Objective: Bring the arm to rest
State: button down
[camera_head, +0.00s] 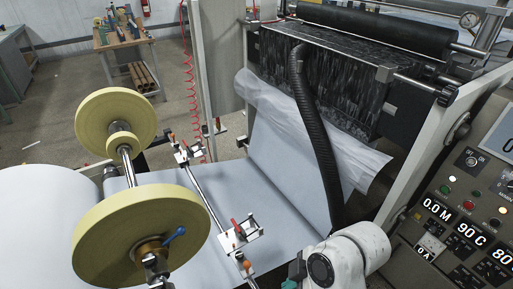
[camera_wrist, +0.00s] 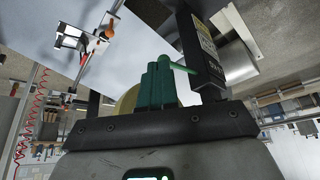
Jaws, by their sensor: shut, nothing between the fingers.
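My gripper (camera_wrist: 160,72) shows in the wrist view with its green fingers together and nothing between them. It points toward the coating machine's pale web and a dark bracket with a label (camera_wrist: 203,52). In the head view my white arm is folded low at the bottom, right of centre. Only a small greenish bit at its lower left shows there, so the gripper is mostly hidden in that view.
A control panel (camera_head: 465,215) stands close to the right of my arm. A black hose (camera_head: 318,130) hangs just behind it. The white paper web (camera_head: 285,180) and a yellow-flanged roll (camera_head: 140,240) lie to the left. Open floor shows at the back left.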

jog(key=s+d+f+m+h, duration=0.2)
jog(key=s+d+f+m, duration=0.3)
jog(key=s+d+m, duration=0.4)
jog(key=s+d+f+m+h+b, duration=0.1)
jog(key=s+d+f+m+h, duration=0.2)
jog(key=s+d+f+m, duration=0.2)
jog(key=s+d+m, duration=0.3)
jog(key=s+d, duration=0.2)
jog(key=d, duration=0.2)
jog(key=shift+s+m+t, duration=0.15)
jog(key=shift+m+t, duration=0.15)
jog(key=shift+m, duration=0.1)
jog(key=shift+f, duration=0.1)
